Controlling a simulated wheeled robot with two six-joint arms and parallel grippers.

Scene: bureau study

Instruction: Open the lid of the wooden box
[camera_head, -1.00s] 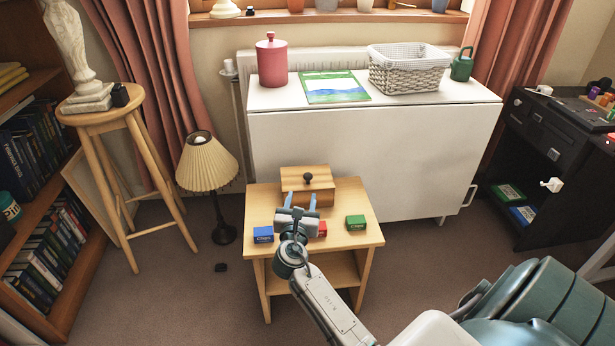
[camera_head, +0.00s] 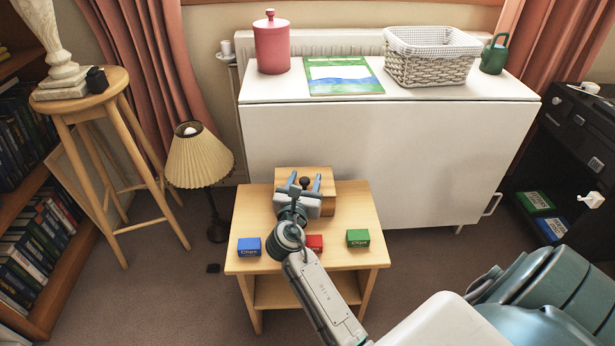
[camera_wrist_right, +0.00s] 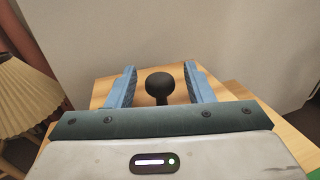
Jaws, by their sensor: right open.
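The wooden box (camera_head: 327,189) stands at the back of the small wooden table (camera_head: 342,226), its lid shut. A dark round knob (camera_head: 305,181) sits on the lid. My right gripper (camera_head: 305,182) is open over the lid, with its blue fingers pointing away from me. In the right wrist view the knob (camera_wrist_right: 160,84) stands between the two open fingers (camera_wrist_right: 160,86), with a gap on each side. The gripper hides part of the box's front. My left gripper is not in view.
A blue box (camera_head: 249,247), a red box (camera_head: 314,243) and a green box (camera_head: 358,238) lie along the table's front. A lamp (camera_head: 199,160) and a stool (camera_head: 82,103) stand at the left. A white cabinet (camera_head: 380,150) is close behind the table.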

